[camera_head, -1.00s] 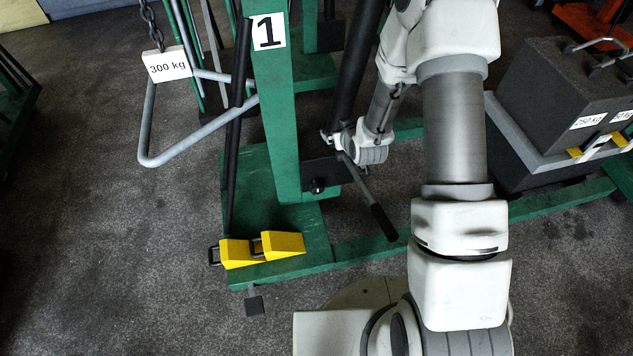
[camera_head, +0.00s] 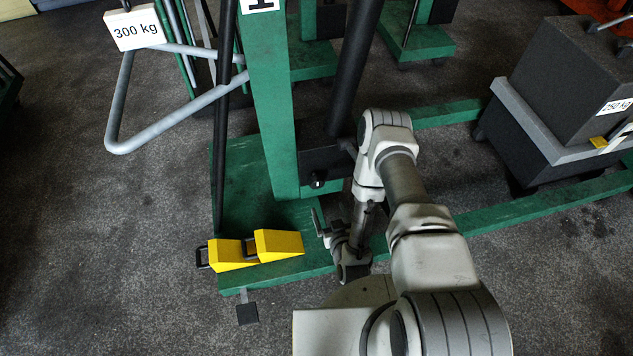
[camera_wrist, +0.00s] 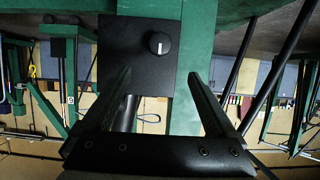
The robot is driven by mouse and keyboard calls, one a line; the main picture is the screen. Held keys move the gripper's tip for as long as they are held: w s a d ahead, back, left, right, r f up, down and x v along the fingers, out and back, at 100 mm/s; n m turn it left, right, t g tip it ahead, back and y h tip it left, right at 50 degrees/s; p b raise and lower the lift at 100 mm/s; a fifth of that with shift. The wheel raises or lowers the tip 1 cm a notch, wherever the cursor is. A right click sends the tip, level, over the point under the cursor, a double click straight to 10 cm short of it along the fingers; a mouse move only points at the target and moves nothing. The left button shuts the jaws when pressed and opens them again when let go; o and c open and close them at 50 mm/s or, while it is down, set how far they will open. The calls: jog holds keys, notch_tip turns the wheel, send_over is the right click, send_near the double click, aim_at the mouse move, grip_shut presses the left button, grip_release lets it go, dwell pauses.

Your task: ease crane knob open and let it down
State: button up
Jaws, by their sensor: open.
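The crane knob (camera_head: 318,180) is a small round black knob with a white mark. It sits on a black block (camera_head: 325,160) low on the green crane post (camera_head: 268,100). In the wrist view the knob (camera_wrist: 160,43) faces me on the black block (camera_wrist: 125,60), its white mark roughly vertical. My gripper (camera_head: 323,227) is below the knob in the head view. In the wrist view my gripper (camera_wrist: 160,73) is open and empty, its fingers apart on either side below the knob, not touching it.
Two yellow wedges (camera_head: 279,244) lie on the green crane base (camera_head: 245,185). A grey tubular frame (camera_head: 165,125) with a 300 kg sign (camera_head: 134,27) is at left. Dark weights (camera_head: 575,85) stand at right beyond a green leg (camera_head: 540,205). Open floor (camera_head: 80,240) lies at left.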

aim_at(318, 184)
jog(key=b+x, duration=0.5)
jog(key=x, duration=1.2)
jog(key=shift+f, duration=0.1)
jog(key=c, duration=1.4)
